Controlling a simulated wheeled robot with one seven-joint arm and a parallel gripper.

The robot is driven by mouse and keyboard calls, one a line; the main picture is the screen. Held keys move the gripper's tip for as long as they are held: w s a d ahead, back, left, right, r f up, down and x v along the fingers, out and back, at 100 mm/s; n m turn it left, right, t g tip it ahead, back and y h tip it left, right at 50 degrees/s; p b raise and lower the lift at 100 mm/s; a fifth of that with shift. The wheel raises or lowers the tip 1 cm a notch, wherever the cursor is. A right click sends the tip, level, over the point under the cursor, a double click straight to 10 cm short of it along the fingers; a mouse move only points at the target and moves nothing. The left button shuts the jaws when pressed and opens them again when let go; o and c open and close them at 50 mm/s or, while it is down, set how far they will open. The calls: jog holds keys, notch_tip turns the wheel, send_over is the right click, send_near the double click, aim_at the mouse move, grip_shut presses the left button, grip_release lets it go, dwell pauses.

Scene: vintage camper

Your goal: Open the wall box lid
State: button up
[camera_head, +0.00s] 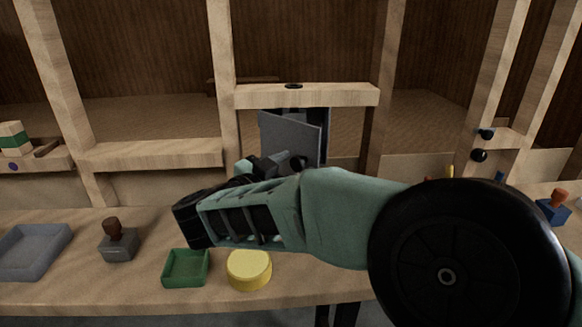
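The wall box (324,118) is a dark box set in the wooden frame below a short crossbeam. Its lid (290,135) is a flat grey panel standing at an angle in front of it, with a dark gap showing along the top and right edge. My arm reaches in from the right, across the front of the box. My gripper (270,166) is at the lower edge of the lid, mostly hidden by my own wrist. Its fingertips do not show clearly, so I cannot tell whether they touch the lid.
On the counter stand a grey tray (17,266), a stamp with a brown handle (117,246), a green tray (170,279) and a yellow round container (248,271). A blue stamp (553,209) stands far right. Wooden posts flank the box.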

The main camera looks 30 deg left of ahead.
jog(key=s+a, duration=0.3)
jog(key=s, duration=1.4)
jog(key=shift+b, duration=0.3)
